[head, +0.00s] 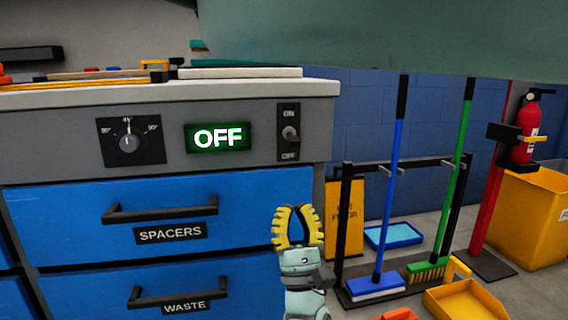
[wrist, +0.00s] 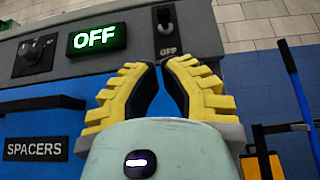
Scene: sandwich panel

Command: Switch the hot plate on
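The hot plate's toggle switch (head: 290,133) is on the grey front panel, on a dark plate marked ON above and OFF below. It also shows at the top of the wrist view (wrist: 165,22). The lit display (head: 218,137) beside it reads OFF in both views (wrist: 97,39). My gripper (head: 295,208) has yellow ribbed fingers, pointing up, below the switch in the head view. The fingertips are apart with nothing between them. In the wrist view the gripper (wrist: 158,64) lies just below the switch plate, with no contact visible.
A dial (head: 129,142) sits left of the display. Blue drawers labelled SPACERS (head: 170,234) and WASTE have protruding black handles (head: 160,208). Right of the cabinet are a broom rack (head: 345,215), a yellow floor sign (head: 350,215), an orange dustpan (head: 465,302) and a yellow bin (head: 530,220).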

